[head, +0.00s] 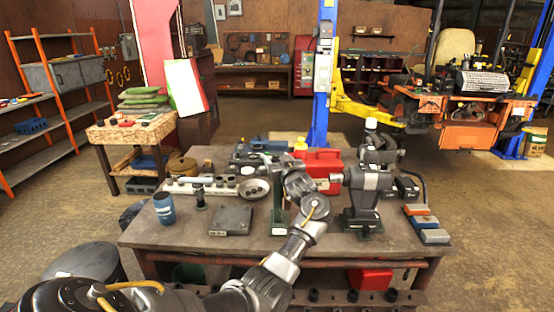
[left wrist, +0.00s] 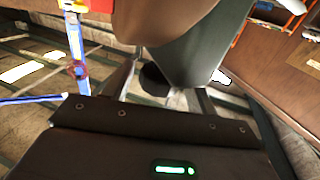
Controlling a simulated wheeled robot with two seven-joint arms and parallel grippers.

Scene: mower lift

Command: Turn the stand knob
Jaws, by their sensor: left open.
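My left arm comes in from below in the head view and reaches over the bench. Its gripper (head: 292,172) is partly hidden by my own wrist, above a narrow green stand (head: 279,222). In the left wrist view the two fingers of the open gripper (left wrist: 162,88) reach away from the camera. A round black knob (left wrist: 152,78) shows between them, in front of a large dark grey-green part (left wrist: 195,45). I cannot tell whether the fingers touch the knob. In the head view the knob cannot be made out. My right gripper is not in view.
The workbench (head: 180,238) holds a blue cup (head: 164,208), a flat grey block (head: 231,220), a metal bowl (head: 254,189), a red can (head: 320,163), a grey vise-like machine (head: 366,195) and coloured blocks (head: 427,224). These crowd the space around the gripper.

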